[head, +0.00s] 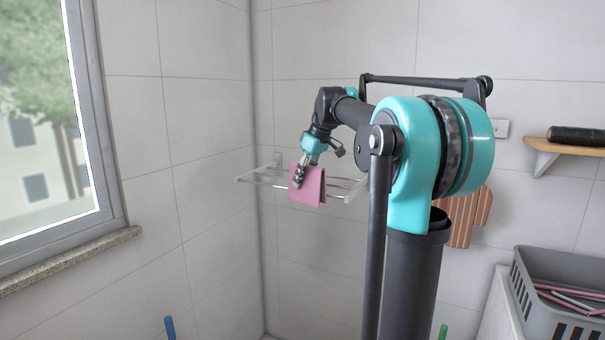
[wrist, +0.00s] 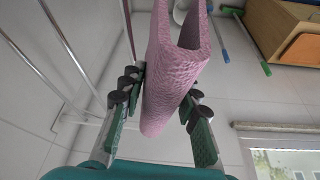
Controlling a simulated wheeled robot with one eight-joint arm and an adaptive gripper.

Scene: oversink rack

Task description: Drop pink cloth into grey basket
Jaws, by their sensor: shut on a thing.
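The pink cloth (head: 311,188) is folded over, its two sides hanging down, at the wall rack in the head view. In the wrist view the cloth (wrist: 168,85) stands between the fingers of my gripper (wrist: 160,100), which is shut on it. My gripper (head: 299,174) also shows at the cloth's upper left in the head view. I cannot tell whether the cloth still touches a rack bar. The grey basket (head: 547,318) is at the lower right of the head view, well away from my gripper, with pink and pale rod-like things in it.
The clear wire rack (head: 262,181) sticks out from the corner wall; its bars pass close to my gripper in the wrist view (wrist: 62,48). A striped board (head: 477,222) hangs on the wall. A wooden shelf (head: 565,143) with a dark roll is above the basket. A window is at left.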

